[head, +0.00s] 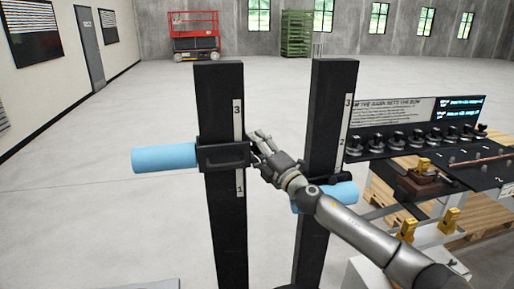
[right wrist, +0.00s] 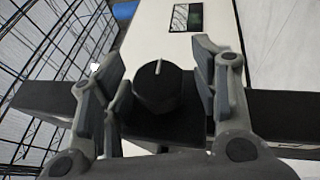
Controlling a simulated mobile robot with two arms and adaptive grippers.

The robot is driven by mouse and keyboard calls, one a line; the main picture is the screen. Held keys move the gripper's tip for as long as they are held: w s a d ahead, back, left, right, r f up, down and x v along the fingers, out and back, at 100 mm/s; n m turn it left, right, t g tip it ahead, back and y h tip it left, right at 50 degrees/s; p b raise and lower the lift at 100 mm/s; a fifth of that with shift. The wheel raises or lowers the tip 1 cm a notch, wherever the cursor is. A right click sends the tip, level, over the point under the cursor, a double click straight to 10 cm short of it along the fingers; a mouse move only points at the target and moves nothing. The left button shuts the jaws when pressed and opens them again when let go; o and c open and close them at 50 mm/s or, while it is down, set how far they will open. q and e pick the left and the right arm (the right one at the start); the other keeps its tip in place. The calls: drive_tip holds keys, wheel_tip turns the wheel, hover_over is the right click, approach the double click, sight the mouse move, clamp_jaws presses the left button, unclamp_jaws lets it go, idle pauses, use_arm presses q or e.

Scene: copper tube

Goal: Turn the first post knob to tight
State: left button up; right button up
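The left black post (head: 226,100) stands upright with a numbered white strip. A black carriage (head: 223,157) sits around it, between the 1 and the 3. My right gripper (head: 258,143) is at the right side of this carriage. In the right wrist view, a round black knob (right wrist: 158,92) with a white pointer mark lies between the fingers of my right gripper (right wrist: 160,68). The fingers are open, with gaps showing on both sides of the knob. The pointer points up in that view. In the head view the gripper hides the knob. My left gripper is not in view.
A second black post (head: 328,110) stands to the right, behind my right arm. Blue cylinders (head: 165,158) stick out at both posts. A bench (head: 395,172) with several black knobbed parts and a sign (head: 390,118) stands at the right. The floor at left is clear.

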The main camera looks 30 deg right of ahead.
drive_tip(key=shift+s, duration=0.1)
drive_tip(key=shift+s+d+f, duration=0.1)
drive_tip(key=shift+s+f, duration=0.15)
drive_tip(key=shift+s, duration=0.2)
drive_tip(key=v, duration=1.1)
drive_tip(key=shift+r, duration=0.15)
